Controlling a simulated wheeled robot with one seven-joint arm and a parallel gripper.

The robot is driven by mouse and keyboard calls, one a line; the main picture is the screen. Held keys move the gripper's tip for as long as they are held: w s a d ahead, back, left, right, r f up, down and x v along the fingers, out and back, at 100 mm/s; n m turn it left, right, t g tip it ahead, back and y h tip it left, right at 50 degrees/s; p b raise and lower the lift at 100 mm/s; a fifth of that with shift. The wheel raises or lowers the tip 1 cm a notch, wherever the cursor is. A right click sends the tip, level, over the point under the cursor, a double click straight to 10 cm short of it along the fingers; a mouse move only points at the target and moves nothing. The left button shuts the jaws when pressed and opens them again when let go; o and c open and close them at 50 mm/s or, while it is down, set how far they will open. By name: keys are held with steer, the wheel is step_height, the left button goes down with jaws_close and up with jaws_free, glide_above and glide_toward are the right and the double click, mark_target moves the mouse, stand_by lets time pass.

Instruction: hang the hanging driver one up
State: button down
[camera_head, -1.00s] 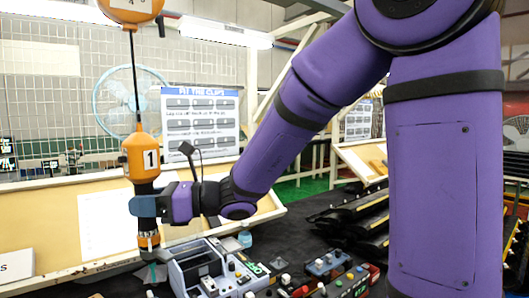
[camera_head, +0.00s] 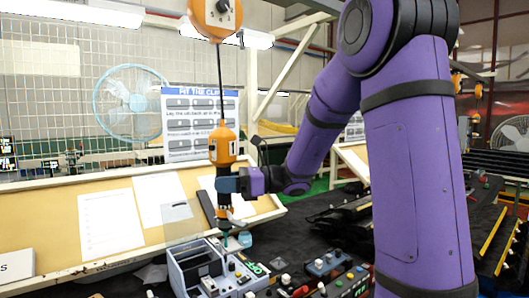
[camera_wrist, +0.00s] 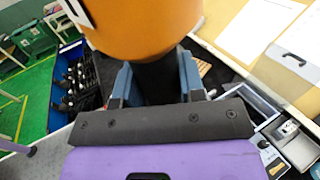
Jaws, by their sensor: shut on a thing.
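The orange and black hanging driver (camera_head: 223,145) hangs upright on a thin cable from an orange balancer (camera_head: 216,18) overhead. My gripper (camera_head: 228,184) is shut on the driver's dark body, just below its orange top. The driver's tip points down close to the back right of the grey box on the table; I cannot tell whether it touches anything. In the wrist view the driver's orange top (camera_wrist: 140,28) fills the upper middle, and its dark body sits between my gripper's blue fingers (camera_wrist: 155,80).
A grey box (camera_head: 195,265) with slots stands under and left of the driver. Several small switch boxes (camera_head: 325,265) lie to its right. A slanted board with papers (camera_head: 110,225) rises behind. A blue crate of dark parts (camera_wrist: 75,80) shows in the wrist view.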

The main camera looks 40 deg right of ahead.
steer(key=w+d+r, duration=0.2)
steer(key=w+d, duration=0.1)
steer(key=d, duration=1.1)
jaws_free()
stand_by(0.5)
stand_by(0.5)
steer(key=r+v, duration=0.2)
steer(key=v, duration=0.7)
steer(key=shift+s+d, duration=0.15)
steer(key=shift+d, duration=0.2)
stand_by(1.3)
